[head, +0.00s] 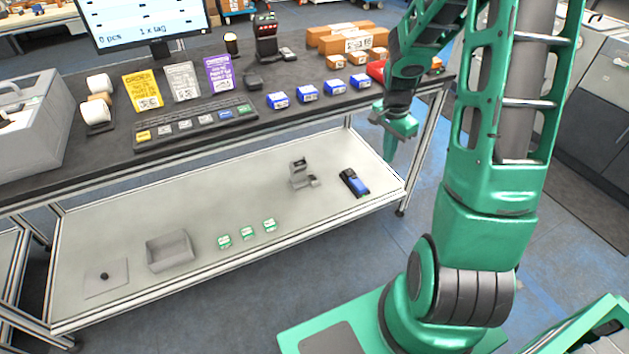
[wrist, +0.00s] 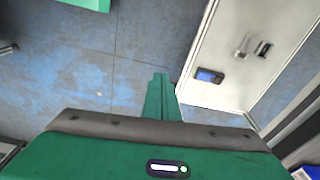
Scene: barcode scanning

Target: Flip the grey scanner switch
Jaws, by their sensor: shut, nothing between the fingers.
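My gripper (head: 389,150) hangs off the right end of the black-topped workbench, fingers down. In the wrist view its fingers (wrist: 160,98) are together, with nothing between them, over bare floor. A grey stand-like device (head: 302,174) is on the pale lower shelf, left of a blue-and-black handheld device (head: 354,182). The stand (wrist: 245,46) and handheld device (wrist: 209,76) also show in the wrist view, right of the fingers and apart from them. A pale plate with a dark knob (head: 104,276) lies at the shelf's left end. I cannot tell which part is the scanner switch.
The lower shelf (head: 205,205) also holds an open grey bin (head: 170,250) and small green-and-white boxes. The black worktop (head: 190,150) carries a keyboard (head: 196,127), blue-and-white boxes, cartons and a monitor. A bench leg stands near my gripper; the blue floor beside it is clear.

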